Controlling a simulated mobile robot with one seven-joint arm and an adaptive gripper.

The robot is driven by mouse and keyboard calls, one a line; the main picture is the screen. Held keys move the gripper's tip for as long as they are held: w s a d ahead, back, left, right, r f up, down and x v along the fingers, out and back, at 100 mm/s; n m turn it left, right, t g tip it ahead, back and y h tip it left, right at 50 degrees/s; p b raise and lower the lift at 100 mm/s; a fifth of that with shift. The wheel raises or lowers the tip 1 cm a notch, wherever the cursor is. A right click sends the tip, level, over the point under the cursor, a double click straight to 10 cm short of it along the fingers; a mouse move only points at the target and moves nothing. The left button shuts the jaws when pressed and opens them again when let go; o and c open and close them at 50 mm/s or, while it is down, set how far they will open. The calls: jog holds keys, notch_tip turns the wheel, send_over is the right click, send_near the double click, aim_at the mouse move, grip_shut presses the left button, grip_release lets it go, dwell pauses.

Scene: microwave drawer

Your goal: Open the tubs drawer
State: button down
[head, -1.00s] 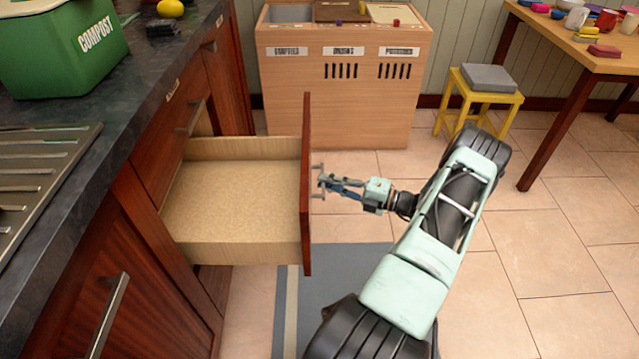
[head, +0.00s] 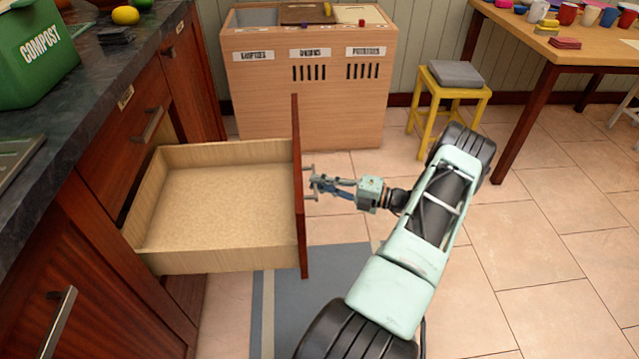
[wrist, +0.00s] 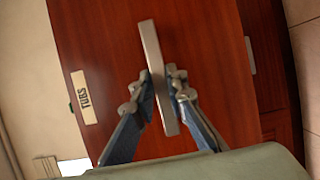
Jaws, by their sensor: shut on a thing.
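The tubs drawer (head: 215,205) is pulled well out from the counter and its pale wooden inside looks empty. Its dark red-brown front (head: 299,190) faces right, and in the wrist view the front (wrist: 205,60) carries a label reading TUBS (wrist: 85,97). My gripper (head: 314,184) is at the outer side of the front. In the wrist view its two fingers (wrist: 163,92) are closed on either side of the metal bar handle (wrist: 152,50), one finger on each side.
A wooden bin cabinet (head: 305,95) with labelled slots stands behind the drawer. A yellow stool (head: 449,90) and a table (head: 560,45) with cups are at the back right. A green compost bin (head: 35,50) sits on the counter. Tiled floor is clear at the right.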

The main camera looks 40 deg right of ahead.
jog(key=c, duration=1.9)
grip_release()
jog(key=shift+c, duration=0.2)
jog(key=v, duration=1.2)
jog(key=shift+w, duration=0.1)
